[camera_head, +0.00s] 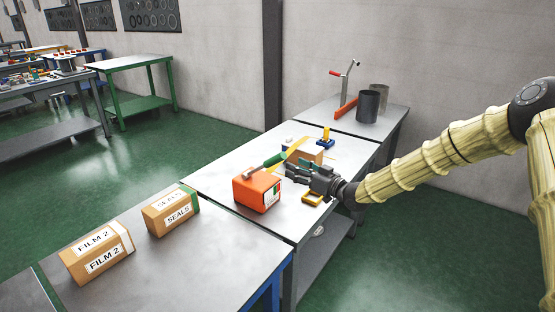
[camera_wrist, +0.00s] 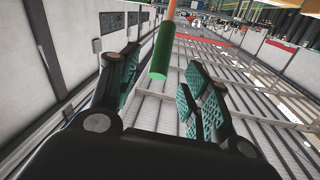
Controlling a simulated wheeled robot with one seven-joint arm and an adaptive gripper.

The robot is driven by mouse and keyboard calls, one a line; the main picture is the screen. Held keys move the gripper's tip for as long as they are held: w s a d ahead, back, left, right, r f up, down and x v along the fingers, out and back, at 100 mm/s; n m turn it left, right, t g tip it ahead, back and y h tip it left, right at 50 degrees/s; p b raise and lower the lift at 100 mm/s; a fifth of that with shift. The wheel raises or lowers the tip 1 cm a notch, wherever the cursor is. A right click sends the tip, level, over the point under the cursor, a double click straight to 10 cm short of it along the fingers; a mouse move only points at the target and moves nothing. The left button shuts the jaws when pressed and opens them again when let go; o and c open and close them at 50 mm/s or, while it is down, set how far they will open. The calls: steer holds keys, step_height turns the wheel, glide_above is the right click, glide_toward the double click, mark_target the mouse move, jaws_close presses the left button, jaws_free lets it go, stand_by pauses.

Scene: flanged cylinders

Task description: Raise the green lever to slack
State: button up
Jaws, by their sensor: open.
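The green lever (camera_head: 275,159) is a round grip slanting over the top of an orange box (camera_head: 257,191) on the workbench. In the wrist view, the green grip (camera_wrist: 161,51) shows its near end toward me, with an orange bar beyond it. My gripper (camera_head: 292,170) is open, with teal pads, just right of the box and close to the grip in the head view. In the wrist view, the grip lies ahead, between the directions of the two fingers (camera_wrist: 160,82). I see no contact. Whether the grip is within the jaws' depth is unclear. No lever position marking is readable.
A cardboard box (camera_head: 306,156) and a blue-and-yellow piece (camera_head: 326,138) stand behind my gripper. Boxes marked SEALS (camera_head: 171,210) and FILM 2 (camera_head: 97,252) stand at front left. Dark cylinders (camera_head: 368,105) stand at the far end.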

mark_target(276, 160)
steer(key=p+x, duration=0.2)
steer(key=x, duration=0.7)
steer(key=shift+w+a+f, duration=0.1)
steer(key=shift+w+a, duration=0.15)
steer(key=shift+a, duration=0.1)
steer(key=shift+c, duration=0.5)
jaws_close()
